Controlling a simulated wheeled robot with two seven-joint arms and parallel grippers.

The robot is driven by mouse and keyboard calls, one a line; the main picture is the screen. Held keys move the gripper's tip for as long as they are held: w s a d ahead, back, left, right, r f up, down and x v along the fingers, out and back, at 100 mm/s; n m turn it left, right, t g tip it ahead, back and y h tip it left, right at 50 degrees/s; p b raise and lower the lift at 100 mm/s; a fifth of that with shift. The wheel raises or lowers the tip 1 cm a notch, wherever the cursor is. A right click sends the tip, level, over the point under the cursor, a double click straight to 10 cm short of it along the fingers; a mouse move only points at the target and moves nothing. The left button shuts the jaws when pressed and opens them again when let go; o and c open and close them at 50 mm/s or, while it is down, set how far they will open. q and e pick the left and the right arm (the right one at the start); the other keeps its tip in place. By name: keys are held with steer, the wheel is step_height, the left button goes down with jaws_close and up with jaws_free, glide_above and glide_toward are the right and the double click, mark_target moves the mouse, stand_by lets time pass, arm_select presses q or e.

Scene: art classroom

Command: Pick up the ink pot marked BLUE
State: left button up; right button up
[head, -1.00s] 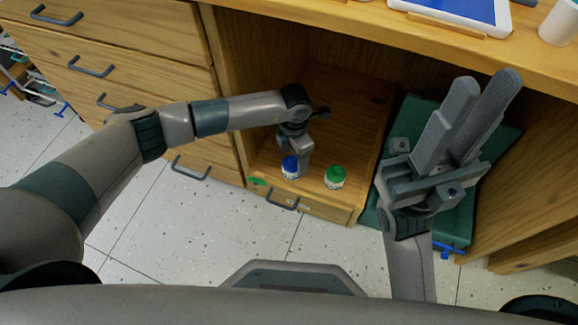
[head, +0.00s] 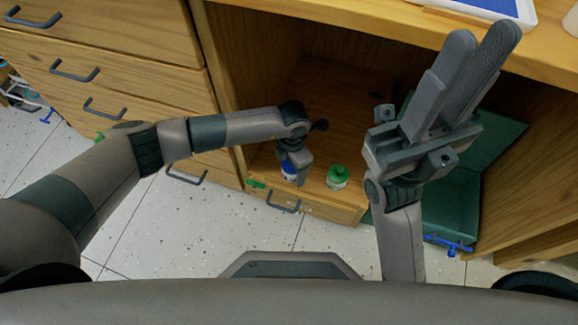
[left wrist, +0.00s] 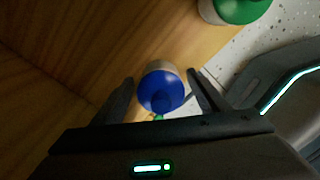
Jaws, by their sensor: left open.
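The blue-capped ink pot (head: 288,170) stands upright on the wooden cabinet shelf, near its front edge. It also shows in the left wrist view (left wrist: 161,90), seen from above between the two fingers. My left gripper (head: 297,174) is open around the pot, one finger on each side; I cannot tell if they touch it. It also shows in the left wrist view (left wrist: 160,92). The pot's label is not readable. My right gripper (head: 472,85) is raised in front of the cabinet at the right, its two fingers close together, with nothing seen between them.
A green-capped pot (head: 338,177) stands to the right of the blue one, also in the left wrist view (left wrist: 236,10). A green crate (head: 462,205) sits at the right. Drawers with handles (head: 103,107) are at the left. The tabletop overhangs the shelf.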

arm_select(q)
steer(key=shift+c, duration=0.4)
steer(key=shift+r, duration=0.1)
steer(key=c, duration=1.3)
steer(key=shift+o, duration=0.2)
